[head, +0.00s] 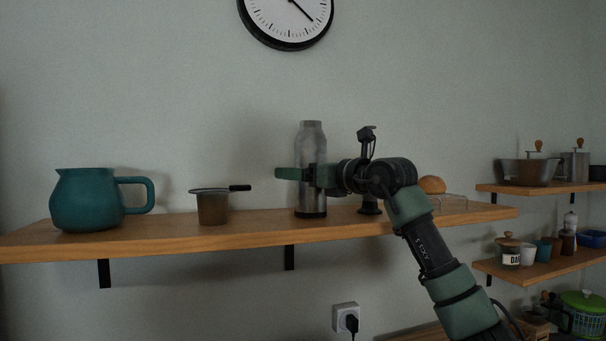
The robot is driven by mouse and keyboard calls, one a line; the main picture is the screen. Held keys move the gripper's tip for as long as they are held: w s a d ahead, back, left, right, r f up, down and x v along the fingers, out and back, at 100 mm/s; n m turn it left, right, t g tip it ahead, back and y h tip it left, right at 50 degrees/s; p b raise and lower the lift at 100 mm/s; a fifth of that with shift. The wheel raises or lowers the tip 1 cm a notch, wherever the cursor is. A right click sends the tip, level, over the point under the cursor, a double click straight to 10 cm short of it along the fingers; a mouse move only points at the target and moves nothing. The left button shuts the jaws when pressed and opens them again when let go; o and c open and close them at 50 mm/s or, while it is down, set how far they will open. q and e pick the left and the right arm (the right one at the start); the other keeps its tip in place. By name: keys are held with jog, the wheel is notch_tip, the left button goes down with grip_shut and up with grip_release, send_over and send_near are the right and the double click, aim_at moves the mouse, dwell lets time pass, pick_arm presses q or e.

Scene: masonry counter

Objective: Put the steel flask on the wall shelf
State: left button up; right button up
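The steel flask (311,139) is a grey metal bottle with a dark base. It stands upright at the middle of the long wooden wall shelf (180,237), its base appearing to rest on the board. My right gripper (306,175) comes in from the right at the flask's mid-height. Its green finger parts show on the left and right of the flask and cover part of its body. Whether the fingers press on the flask or stand apart from it cannot be seen clearly. My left gripper is not in view.
On the shelf, a teal pitcher (87,200) and a brown cup with a dark handle (213,207) stand left of the flask. A round bread-coloured item (432,185) sits to the right, partly behind my arm. Smaller loaded shelves (540,188) are farther right.

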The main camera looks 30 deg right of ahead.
jog(key=s+b, duration=0.1)
jog(key=s, duration=0.2)
jog(key=s+d+b, duration=0.1)
jog(key=s+b, duration=0.1)
jog(key=s, duration=0.2)
jog(key=s+b, duration=0.1)
jog(key=s, duration=0.3)
jog(key=shift+d+b, duration=0.35)
jog(key=shift+s+r, duration=0.15)
jog(key=shift+s, duration=0.3)
